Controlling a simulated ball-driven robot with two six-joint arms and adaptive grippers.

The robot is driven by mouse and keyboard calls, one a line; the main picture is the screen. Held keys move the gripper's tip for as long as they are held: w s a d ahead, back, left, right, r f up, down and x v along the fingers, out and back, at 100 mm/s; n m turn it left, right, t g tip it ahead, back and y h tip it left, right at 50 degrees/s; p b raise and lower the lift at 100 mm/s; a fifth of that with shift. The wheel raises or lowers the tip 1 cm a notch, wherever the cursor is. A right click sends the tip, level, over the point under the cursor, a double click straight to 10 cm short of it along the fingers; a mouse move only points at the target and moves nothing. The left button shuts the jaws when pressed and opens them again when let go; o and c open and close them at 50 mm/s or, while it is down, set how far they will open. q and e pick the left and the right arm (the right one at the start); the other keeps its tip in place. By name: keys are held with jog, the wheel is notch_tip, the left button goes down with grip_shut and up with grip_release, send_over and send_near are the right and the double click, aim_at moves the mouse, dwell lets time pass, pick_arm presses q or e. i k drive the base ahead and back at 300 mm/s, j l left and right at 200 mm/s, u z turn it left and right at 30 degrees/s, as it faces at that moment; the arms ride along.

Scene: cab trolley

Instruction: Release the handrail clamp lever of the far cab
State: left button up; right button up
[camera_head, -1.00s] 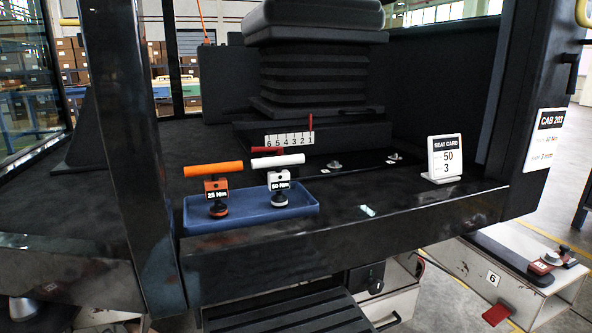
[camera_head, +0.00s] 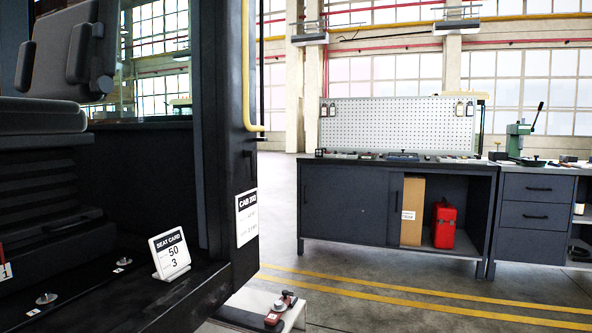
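No second cab shows clearly. Neither of my grippers is in view.
A seat card (camera_head: 170,254) stands on the cab floor. A low pale block (camera_head: 252,306) with a red and black fitting (camera_head: 281,309) lies below the cab. A workbench (camera_head: 345,205) with a pegboard stands behind. Open floor with yellow lines (camera_head: 430,305) lies to the right.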

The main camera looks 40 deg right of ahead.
aim_at(250, 154)
jog(key=z, duration=0.9)
